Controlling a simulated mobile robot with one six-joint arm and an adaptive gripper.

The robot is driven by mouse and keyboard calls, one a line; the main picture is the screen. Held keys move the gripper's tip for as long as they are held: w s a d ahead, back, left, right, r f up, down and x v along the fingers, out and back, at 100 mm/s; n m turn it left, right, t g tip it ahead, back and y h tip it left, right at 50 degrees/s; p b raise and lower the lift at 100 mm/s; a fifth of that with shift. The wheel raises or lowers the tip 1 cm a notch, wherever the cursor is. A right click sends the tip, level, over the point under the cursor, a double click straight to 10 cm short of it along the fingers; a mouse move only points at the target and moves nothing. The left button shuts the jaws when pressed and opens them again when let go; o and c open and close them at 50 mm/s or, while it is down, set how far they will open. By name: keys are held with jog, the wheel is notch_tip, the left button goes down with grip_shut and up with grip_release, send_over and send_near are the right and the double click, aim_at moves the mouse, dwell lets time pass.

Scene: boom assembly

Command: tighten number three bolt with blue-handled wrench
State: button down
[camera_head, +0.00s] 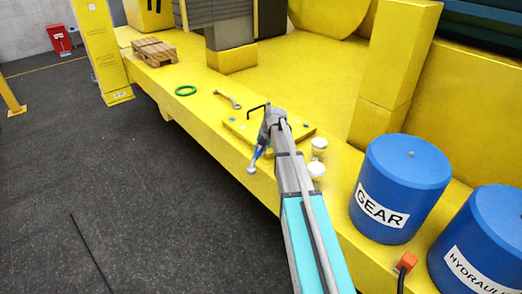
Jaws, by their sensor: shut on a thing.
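My gripper (264,143) is at the end of my arm, over the front edge of the yellow deck. It appears shut on the blue-handled wrench (258,155), which hangs down and to the left with a pale end past the deck's edge. A yellow plate (299,132) lies on the deck behind and beside my gripper, with small bolts near its corners. My arm hides part of the plate. Bolt numbers are too small to read, so I cannot tell which is number three. The wrench appears apart from the visible bolts.
A black bent handle (256,106) rises by the plate. A silver wrench (229,98), a green ring (186,90) and a wooden pallet (154,54) lie farther left. White containers (319,145) and blue drums (402,180) stand right. The dark floor (130,180) at left is clear.

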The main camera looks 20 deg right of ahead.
jog(key=shift+s+d+f+n+b, duration=0.15)
jog(key=shift+d+f+n+b, duration=0.1)
jog(key=shift+f+b, duration=0.15)
jog(key=shift+s+d+f+n+b, duration=0.15)
jog(key=shift+f+n+b, duration=0.1)
jog(key=shift+f+b, duration=0.15)
dwell(0.4)
jog(key=shift+f+b, duration=1)
jog(key=shift+f, duration=0.1)
dwell(0.5)
dwell(0.9)
jog(key=shift+w+a+m, duration=0.2)
jog(key=shift+a+m, duration=0.05)
jog(key=shift+m, duration=0.15)
jog(key=shift+w+a+r, duration=0.1)
jog(key=shift+a, duration=0.1)
jog(key=shift+w+a+m, duration=0.2)
jog(key=shift+m, duration=0.1)
jog(key=shift+w+a+m+t, duration=0.25)
jog(key=shift+a+m+t, duration=0.05)
jog(key=shift+a+m, duration=0.1)
dwell(0.7)
jog(key=shift+s+d, duration=0.1)
jog(key=shift+d, duration=0.05)
dwell(0.3)
